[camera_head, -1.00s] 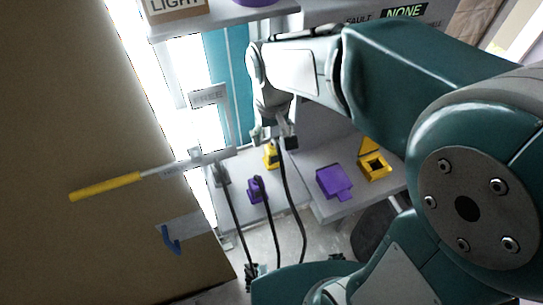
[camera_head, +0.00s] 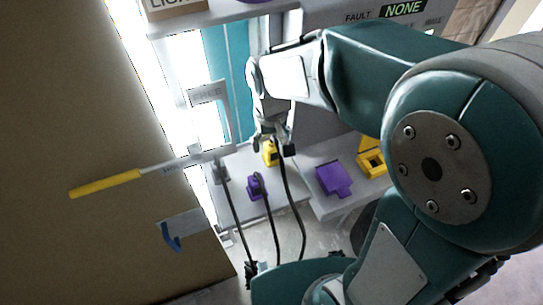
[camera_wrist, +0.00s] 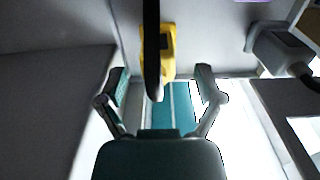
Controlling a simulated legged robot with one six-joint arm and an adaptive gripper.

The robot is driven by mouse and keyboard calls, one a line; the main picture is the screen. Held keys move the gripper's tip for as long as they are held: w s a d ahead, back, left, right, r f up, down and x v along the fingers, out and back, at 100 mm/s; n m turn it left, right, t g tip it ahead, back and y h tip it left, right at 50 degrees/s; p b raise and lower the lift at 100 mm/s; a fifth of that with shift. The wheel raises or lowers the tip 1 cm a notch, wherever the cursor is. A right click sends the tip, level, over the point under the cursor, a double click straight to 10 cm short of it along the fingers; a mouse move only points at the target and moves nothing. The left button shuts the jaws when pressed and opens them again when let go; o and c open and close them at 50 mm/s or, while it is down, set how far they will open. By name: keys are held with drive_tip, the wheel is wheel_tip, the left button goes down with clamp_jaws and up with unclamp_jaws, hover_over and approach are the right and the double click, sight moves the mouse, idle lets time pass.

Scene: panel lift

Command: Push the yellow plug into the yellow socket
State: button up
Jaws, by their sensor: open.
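The yellow plug (camera_head: 269,154) stands on the left grey shelf with a black cable running down from it. In the wrist view the yellow plug (camera_wrist: 169,48) lies ahead of the fingers, with its dark cable in front of it. My gripper (camera_head: 273,142) is just above and at the plug. In the wrist view my gripper (camera_wrist: 160,86) is open, one finger to each side of the plug's line, and neither finger visibly touches it. The yellow socket (camera_head: 371,162) is on the right grey shelf, partly hidden by my arm.
A purple plug (camera_head: 256,187) with a cable stands left of the purple socket (camera_head: 333,179). A grey plug (camera_head: 221,172) is further left. A yellow-handled lever (camera_head: 105,185) juts out at left. An overhead shelf (camera_head: 222,19) runs above.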

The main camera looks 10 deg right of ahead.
wheel_tip(320, 180, down, 4)
drive_tip(key=shift+w+f, duration=0.1)
drive_tip(key=shift+f, duration=0.05)
drive_tip(key=shift+c, duration=0.3)
drive_tip(key=c, duration=1.1)
